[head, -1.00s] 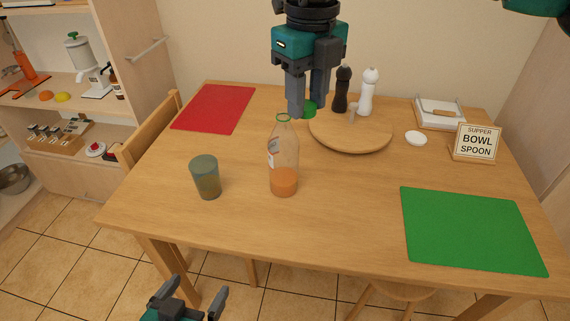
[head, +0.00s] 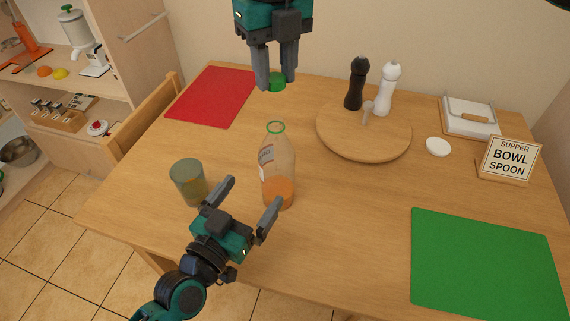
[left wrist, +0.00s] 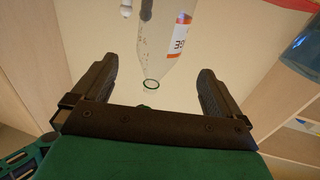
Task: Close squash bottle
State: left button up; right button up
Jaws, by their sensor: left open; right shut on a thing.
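The squash bottle (head: 278,160) stands upright and open on the table, clear with a green ring at its neck and orange squash at the bottom. In the left wrist view the bottle (left wrist: 165,50) shows between the fingers, mouth towards the camera. My left gripper (head: 250,197) is open, its fingers pointing at the bottle from the front, not closed on it. My right gripper (head: 276,86) is shut on the green cap (head: 277,80), behind the bottle and apart from it.
A tinted cup (head: 188,180) stands close left of my left gripper. A round board (head: 350,140) with a dark mill (head: 356,85) and a white mill (head: 386,90) is right of the bottle. A red mat (head: 212,96) and green mat (head: 485,260) lie flat.

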jog(key=shift+s, duration=0.1)
dwell(0.3)
pick_arm(q)
jog(key=x, duration=1.2)
jog(key=c, duration=1.4)
pick_arm(e)
send_over(276, 121)
jog(key=shift+f, duration=2.5)
jog(key=shift+f, duration=0.9)
jog(key=shift+f, duration=0.5)
